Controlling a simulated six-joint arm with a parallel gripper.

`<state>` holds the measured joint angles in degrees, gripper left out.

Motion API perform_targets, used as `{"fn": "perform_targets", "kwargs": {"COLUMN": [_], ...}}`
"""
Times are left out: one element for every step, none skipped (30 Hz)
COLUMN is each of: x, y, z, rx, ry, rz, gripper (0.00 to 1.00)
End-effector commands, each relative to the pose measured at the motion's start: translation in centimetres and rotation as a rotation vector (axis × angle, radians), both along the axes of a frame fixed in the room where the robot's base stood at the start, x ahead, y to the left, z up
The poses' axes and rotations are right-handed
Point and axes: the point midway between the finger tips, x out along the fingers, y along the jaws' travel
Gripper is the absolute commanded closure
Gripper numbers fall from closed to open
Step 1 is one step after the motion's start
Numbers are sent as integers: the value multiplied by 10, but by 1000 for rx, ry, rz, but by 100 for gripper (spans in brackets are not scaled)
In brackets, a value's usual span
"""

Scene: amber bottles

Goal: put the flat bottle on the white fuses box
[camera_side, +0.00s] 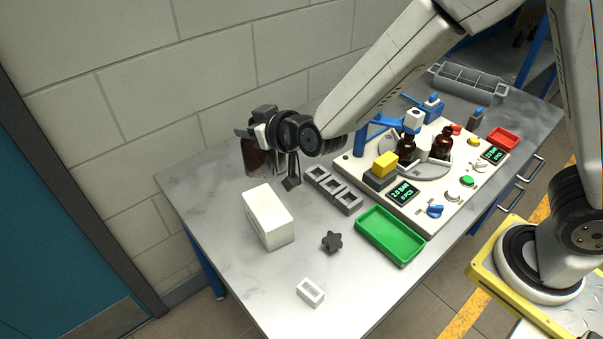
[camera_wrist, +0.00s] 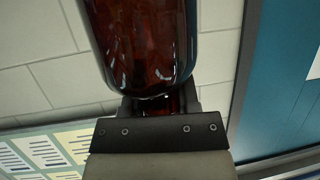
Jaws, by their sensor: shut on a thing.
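The flat bottle (camera_side: 256,158) is amber glass and hangs in my gripper (camera_side: 264,131), above the far left part of the table. In the wrist view the bottle (camera_wrist: 145,45) fills the top middle, with its narrow end towards my gripper (camera_wrist: 160,104). The jaws are shut on it near that end; the grip itself is partly hidden. A larger white box (camera_side: 268,218) stands on the table below and slightly right of the bottle, apart from it. A small white box (camera_side: 310,292) lies nearer the front edge. I cannot read which is the fuses box.
A dark holder with square openings (camera_side: 318,174), a black star knob (camera_side: 332,241) and a green tray (camera_side: 390,235) are right of the larger box. A control panel (camera_side: 416,202) with two amber bottles is further right. The wall is close behind. Bare table surrounds the small box.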

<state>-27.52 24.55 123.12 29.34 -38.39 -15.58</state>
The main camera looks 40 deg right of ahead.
Motion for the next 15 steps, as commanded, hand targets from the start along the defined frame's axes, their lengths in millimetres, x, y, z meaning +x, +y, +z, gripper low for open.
{"fn": "perform_targets", "kwargs": {"x": [0,0,0,0,0,0,0,0,0,0,1,1,1,1,1], "y": [0,0,0,0,0,0,0,0,0,0,0,0,0,0,0], "z": [-8,-10,-13,-15,-17,-18,-19,-20,-20,-20,-21,-21,-21,-22,-23], "rx": [-4,-4,-2,-1,-1,-1,-1,0,0,0,0,0,0,0,0], "ry": [4,3,2,1,2,1,1,0,0,-1,-1,-1,-1,-1,0], "rz": [0,0,-1,-1,-1,-1,-1,-1,0,0,0,-1,-1,-1,-1], "gripper": [100,100,100,100,100,100,100,100,100,100,100,100,100,100,100]}}
